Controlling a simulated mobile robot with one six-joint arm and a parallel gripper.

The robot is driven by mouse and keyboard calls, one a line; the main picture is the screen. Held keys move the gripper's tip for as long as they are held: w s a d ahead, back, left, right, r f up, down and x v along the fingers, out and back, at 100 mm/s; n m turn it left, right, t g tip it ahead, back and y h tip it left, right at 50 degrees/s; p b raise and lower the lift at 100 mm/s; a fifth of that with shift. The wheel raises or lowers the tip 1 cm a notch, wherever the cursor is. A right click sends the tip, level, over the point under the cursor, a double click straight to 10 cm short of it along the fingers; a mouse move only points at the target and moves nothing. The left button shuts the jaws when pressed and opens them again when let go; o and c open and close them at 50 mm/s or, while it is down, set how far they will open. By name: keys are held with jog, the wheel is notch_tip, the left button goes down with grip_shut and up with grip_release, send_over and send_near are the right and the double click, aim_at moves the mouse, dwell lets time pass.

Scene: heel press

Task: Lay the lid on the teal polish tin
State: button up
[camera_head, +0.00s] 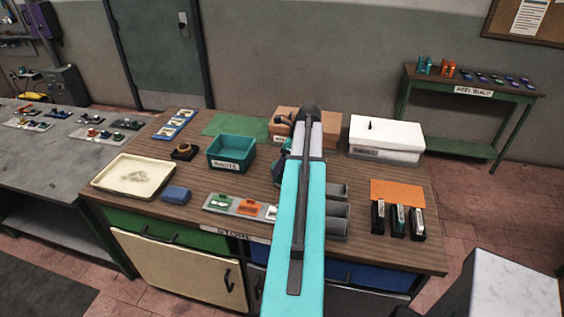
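My cyan arm reaches forward over the middle of the workbench. My gripper (278,173) seems to be the small dark part low at the left side of the arm's far end; the arm hides most of it. I cannot tell whether it is open or holds anything. I cannot pick out the teal polish tin or its lid; they may be hidden behind the arm. A grey tray (235,205) left of the arm holds a green and an orange item, and its right end runs behind the arm.
A teal bin (230,152), a cream tray (133,174), a blue block (176,195) and a dark round item (183,151) stand left. Grey bins (338,205), a white box (386,138) and several black holders (397,221) stand right. A green mat (235,124) lies behind.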

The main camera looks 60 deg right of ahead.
jog(key=shift+f, duration=0.55)
dwell(0.4)
jog(key=shift+f, duration=0.35)
jog(key=o, duration=0.9)
jog(key=shift+c, duration=0.2)
jog(key=shift+o, duration=0.9)
jog(key=shift+r+p, duration=0.75)
jog(key=shift+r, duration=2.7)
